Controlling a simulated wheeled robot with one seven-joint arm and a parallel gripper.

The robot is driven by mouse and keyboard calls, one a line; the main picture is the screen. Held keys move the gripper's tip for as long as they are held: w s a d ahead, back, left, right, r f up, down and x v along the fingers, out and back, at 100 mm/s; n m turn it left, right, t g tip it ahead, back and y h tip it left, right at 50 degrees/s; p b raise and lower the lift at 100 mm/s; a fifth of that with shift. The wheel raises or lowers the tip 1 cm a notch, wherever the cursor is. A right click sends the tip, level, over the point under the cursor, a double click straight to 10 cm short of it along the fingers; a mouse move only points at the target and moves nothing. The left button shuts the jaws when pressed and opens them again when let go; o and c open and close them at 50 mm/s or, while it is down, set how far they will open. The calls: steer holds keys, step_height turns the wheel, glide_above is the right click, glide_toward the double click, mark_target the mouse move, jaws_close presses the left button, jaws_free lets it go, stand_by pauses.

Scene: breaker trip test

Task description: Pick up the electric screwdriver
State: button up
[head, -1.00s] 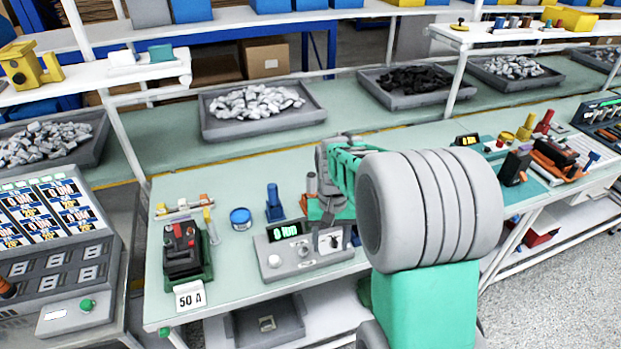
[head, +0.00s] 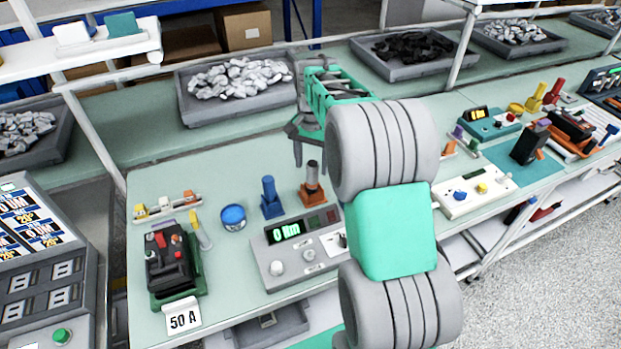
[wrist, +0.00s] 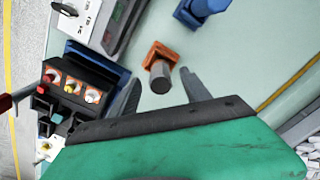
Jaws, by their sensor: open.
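An upright dark grey cylindrical tool (head: 312,176) stands in an orange base (head: 314,194) on the bench, behind the meter box; it looks like the electric screwdriver, though its details are too small to be sure. In the wrist view the grey tool (wrist: 160,78) shows end-on between and just beyond my fingertips, with its orange base (wrist: 158,53) behind it. My gripper (head: 311,158) is open and empty, above and slightly behind the tool in the head view. It also shows in the wrist view (wrist: 159,82), with the fingers spread either side of the tool and apart from it.
A blue upright tool (head: 270,198) stands close left of the orange base. The grey meter box (head: 300,262) is in front. A black breaker on a green fixture (head: 172,262), a blue tin (head: 233,217) and a 50 A card (head: 183,316) are further left. Bench between tools and trays is clear.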

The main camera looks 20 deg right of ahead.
mark_target(312, 177)
step_height(312, 177, down, 6)
steer(key=shift+w+d+f+p, duration=0.1)
steer(key=shift+w+f+p, duration=0.05)
steer(key=shift+p, duration=0.7)
steer(key=shift+c, duration=0.5)
jaws_close()
